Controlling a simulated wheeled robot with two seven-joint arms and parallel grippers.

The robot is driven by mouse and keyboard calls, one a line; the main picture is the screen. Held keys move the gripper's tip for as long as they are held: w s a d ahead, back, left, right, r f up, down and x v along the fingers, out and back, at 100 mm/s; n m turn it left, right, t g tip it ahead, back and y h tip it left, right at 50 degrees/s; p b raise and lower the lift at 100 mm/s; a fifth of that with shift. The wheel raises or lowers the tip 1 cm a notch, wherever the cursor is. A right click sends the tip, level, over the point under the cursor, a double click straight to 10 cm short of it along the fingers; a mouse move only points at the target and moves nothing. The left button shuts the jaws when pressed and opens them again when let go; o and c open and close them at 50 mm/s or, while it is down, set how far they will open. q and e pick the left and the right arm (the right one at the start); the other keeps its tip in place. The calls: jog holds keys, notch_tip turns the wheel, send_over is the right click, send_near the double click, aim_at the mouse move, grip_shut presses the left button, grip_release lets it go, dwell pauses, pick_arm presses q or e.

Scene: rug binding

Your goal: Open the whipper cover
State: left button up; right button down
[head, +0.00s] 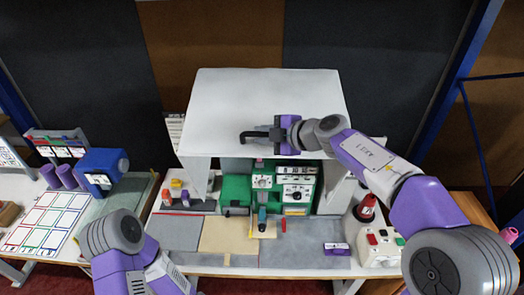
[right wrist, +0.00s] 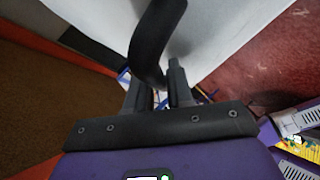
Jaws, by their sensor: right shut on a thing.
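The whipper cover (head: 235,95) is a large pale grey hood over the machine in the head view. Its front panel is tilted up, and the green machine (head: 237,190) shows beneath its lower edge. A black curved handle (head: 254,134) is fixed near that edge. My right gripper (head: 286,134) is shut on the handle. In the right wrist view, the handle (right wrist: 152,40) curves up from between the fingers, with the pale cover (right wrist: 235,40) behind it. Of my left arm only links show, at the lower left; its gripper is out of view.
The worktable (head: 215,235) has grey and tan mats in front of the machine. A red-topped bottle (head: 366,207) and a white switch box (head: 380,247) stand at right. A blue device (head: 101,170) and purple spools (head: 66,176) are at left.

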jog(key=shift+m+g, duration=0.4)
jog(key=shift+w+d+r, duration=0.1)
jog(key=shift+w+r, duration=0.85)
jog(key=shift+r, duration=0.2)
jog(key=shift+w+d+r, duration=0.1)
jog(key=shift+w+r, duration=0.8)
jog(key=shift+r, duration=0.25)
jog(key=c, duration=1.1)
grip_release()
jog(key=shift+w+f, duration=0.1)
jog(key=shift+w, duration=0.05)
jog(key=shift+s+d+r, duration=0.3)
jog(key=shift+s+r, duration=0.05)
jog(key=v, duration=0.6)
jog(key=shift+s+d+r, duration=0.15)
jog(key=shift+s, duration=0.05)
